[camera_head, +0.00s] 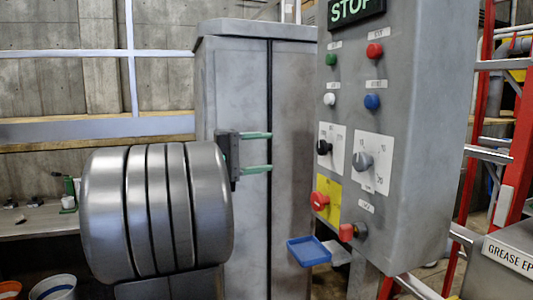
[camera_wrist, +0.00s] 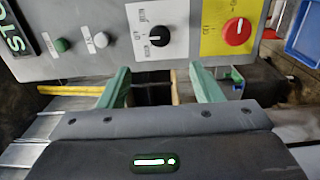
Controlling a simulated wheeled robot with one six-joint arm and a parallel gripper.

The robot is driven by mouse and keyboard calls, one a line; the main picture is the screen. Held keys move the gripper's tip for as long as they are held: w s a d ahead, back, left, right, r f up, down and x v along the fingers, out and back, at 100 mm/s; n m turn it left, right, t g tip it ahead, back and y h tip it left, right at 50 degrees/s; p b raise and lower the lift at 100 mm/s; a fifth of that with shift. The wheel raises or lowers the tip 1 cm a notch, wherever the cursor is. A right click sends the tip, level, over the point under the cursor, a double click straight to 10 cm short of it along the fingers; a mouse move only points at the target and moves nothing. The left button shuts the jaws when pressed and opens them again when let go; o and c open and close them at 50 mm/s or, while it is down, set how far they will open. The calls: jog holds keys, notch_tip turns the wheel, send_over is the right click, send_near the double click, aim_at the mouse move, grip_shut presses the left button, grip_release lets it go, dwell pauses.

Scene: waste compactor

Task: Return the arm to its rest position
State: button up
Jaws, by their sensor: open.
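My gripper (camera_head: 257,152) is in the middle of the head view, its two green fingers spread apart and pointing right toward the control panel (camera_head: 405,140). Nothing is between the fingers. My large metallic arm link fills the left of that view. A gap to the panel remains in the head view. The rest of my arm is mostly hidden.
A blue tray (camera_head: 308,251) sits below. A grey cabinet (camera_head: 296,100) stands behind my gripper. A red ladder (camera_head: 518,165) is at right.

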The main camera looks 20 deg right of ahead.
aim_at(319, 148)
jog(key=shift+d, duration=0.1)
jog(key=d, duration=0.9)
jog(key=w+d, duration=0.1)
jog(key=d, duration=0.3)
jog(key=shift+d+p, duration=0.35)
jog(key=shift+a, duration=0.1)
